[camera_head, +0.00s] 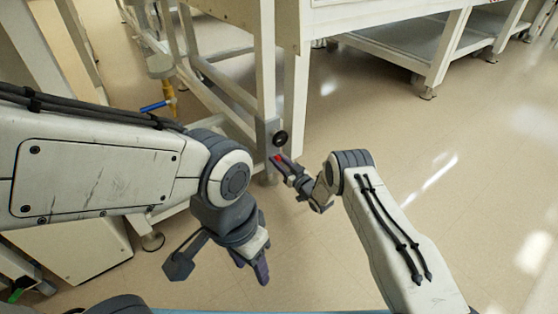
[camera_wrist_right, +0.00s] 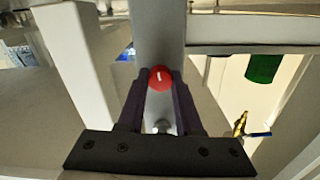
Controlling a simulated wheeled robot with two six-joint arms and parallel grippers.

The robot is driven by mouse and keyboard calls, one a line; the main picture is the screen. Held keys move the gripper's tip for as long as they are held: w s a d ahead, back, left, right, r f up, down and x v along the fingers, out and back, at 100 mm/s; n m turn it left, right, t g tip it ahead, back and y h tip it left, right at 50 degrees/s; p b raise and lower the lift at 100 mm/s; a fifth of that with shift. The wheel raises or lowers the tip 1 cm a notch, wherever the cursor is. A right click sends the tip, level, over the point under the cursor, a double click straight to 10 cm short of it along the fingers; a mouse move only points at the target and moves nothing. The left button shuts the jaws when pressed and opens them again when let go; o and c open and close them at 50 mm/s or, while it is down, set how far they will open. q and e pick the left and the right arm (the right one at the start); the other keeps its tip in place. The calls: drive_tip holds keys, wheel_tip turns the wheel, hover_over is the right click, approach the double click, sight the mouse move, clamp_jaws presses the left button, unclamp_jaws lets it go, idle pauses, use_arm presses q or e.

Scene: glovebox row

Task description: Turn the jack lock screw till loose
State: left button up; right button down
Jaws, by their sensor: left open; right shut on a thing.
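The lock screw has a round red head with a small white mark (camera_wrist_right: 161,77). It sits on the front of a grey upright post (camera_wrist_right: 158,30) in the right wrist view. In the head view the red head (camera_head: 278,157) is small, low on the bench leg. My right gripper (camera_wrist_right: 160,88) is shut on the screw, one dark finger on each side of the red head. The right gripper also shows in the head view (camera_head: 281,161). A black round knob (camera_head: 280,138) sits just above it. My left gripper (camera_head: 252,264) is open and empty, low over the floor.
The white bench frame (camera_head: 265,60) rises behind the screw. A yellow valve with a blue handle (camera_head: 155,106) is left of the leg. A green cylinder (camera_wrist_right: 264,68) shows at the right in the wrist view. The floor (camera_head: 450,180) at right is clear.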

drive_tip(key=n+p, duration=0.1)
drive_tip(key=n, duration=0.3)
drive_tip(key=n+p, duration=0.1)
drive_tip(key=n, duration=0.8)
drive_tip(key=n+p, duration=0.2)
drive_tip(key=n, duration=0.6)
drive_tip(key=n+p, duration=0.2)
drive_tip(key=n, duration=0.7)
drive_tip(key=shift+f+n, duration=0.25)
drive_tip(key=shift+n, duration=0.05)
drive_tip(key=shift+n+p, duration=0.6)
drive_tip(key=shift+n, duration=1.2)
drive_tip(key=c, duration=0.6)
unclamp_jaws()
